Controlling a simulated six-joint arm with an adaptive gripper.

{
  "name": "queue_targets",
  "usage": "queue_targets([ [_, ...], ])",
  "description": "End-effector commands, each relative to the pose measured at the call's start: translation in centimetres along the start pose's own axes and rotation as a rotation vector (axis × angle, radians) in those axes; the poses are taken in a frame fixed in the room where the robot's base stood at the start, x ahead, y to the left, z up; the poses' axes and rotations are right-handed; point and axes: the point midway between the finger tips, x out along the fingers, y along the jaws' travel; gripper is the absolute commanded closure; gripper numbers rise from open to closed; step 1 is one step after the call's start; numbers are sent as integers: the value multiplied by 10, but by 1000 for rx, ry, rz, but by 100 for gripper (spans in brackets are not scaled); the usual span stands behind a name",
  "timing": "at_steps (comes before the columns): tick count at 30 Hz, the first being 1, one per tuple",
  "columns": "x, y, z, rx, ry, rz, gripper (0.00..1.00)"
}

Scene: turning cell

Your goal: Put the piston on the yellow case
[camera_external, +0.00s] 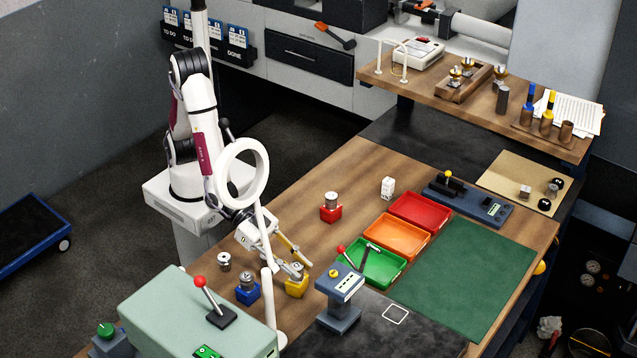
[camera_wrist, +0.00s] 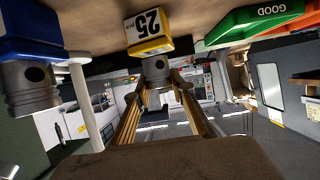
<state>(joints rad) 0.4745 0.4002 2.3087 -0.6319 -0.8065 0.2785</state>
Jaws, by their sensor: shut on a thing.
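The yellow case (camera_external: 296,288) stands on the wooden table near the front. In the wrist view, which is upside down, the case (camera_wrist: 149,32) shows the number 25. A grey metal piston (camera_wrist: 157,69) with a dark pin hole is between my fingertips, right at the top face of the yellow case. It appears to touch the case, but I cannot tell if its weight rests there. My gripper (camera_external: 298,268), also in the wrist view (camera_wrist: 160,80), is shut on this piston and reaches in from the left in the external view.
A blue case (camera_external: 247,294) with a piston stands just left of the yellow one. A loose piston (camera_external: 224,262) is further left. A red case (camera_external: 331,214) with a piston stands behind. The grey press (camera_external: 340,290) and green tray (camera_external: 373,268) are close on the right.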

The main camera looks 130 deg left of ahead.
Motion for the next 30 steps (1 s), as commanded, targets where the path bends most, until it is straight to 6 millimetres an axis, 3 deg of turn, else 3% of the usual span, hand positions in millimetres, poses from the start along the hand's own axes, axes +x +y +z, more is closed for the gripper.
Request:
queue_targets([
  [17,3,0,7,0,1,1,100],
  [18,3,0,7,0,1,1,72],
  [20,3,0,7,0,1,1,60],
  [30,3,0,7,0,1,0,60],
])
